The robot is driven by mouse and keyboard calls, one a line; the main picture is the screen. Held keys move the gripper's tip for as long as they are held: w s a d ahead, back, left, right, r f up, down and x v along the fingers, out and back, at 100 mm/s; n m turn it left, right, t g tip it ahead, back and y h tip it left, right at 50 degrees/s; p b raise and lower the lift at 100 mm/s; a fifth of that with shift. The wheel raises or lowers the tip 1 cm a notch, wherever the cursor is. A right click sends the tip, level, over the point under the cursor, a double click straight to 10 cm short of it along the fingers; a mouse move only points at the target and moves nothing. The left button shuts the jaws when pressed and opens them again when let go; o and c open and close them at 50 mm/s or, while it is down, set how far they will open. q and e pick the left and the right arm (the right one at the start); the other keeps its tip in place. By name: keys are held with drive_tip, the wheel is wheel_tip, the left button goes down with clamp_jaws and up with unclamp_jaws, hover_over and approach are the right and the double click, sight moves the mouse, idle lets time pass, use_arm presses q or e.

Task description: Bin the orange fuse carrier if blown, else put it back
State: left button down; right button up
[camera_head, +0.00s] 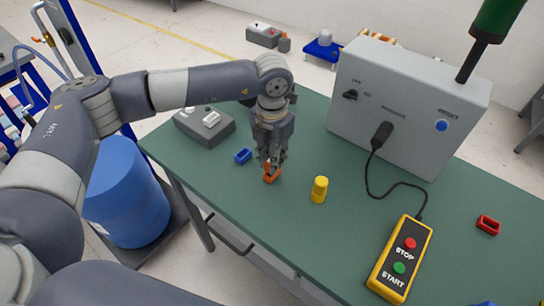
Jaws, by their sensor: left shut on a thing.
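The orange fuse carrier (271,174) is in the head view, low over or on the green table, left of its middle. My left gripper (271,162) points down and is shut on the orange fuse carrier. I cannot tell whether the carrier touches the table. Its fuse state cannot be read from here. A grey device (205,124) with a light top piece sits at the table's far left corner. A blue barrel (126,196) stands on the floor left of the table. My right gripper is not in view.
The green table (290,225) also bears a blue block (243,156), a yellow cylinder (319,189), a red holder (488,225) and a yellow START/STOP pendant (400,260). A grey control box (404,105) stands at the back, with a cable to the pendant. The front middle is clear.

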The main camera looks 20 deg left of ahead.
use_arm(q)
drive_tip(key=shift+f+b, duration=0.7)
drive_tip(key=shift+f, duration=0.2)
drive_tip(key=c, duration=1.4)
unclamp_jaws()
drive_tip(key=shift+c, duration=0.2)
drive_tip(key=shift+r, duration=0.15)
drive_tip(key=shift+r+p, duration=1.25)
drive_tip(key=shift+r, duration=1.65)
wheel_tip(320, 180, up, 12)
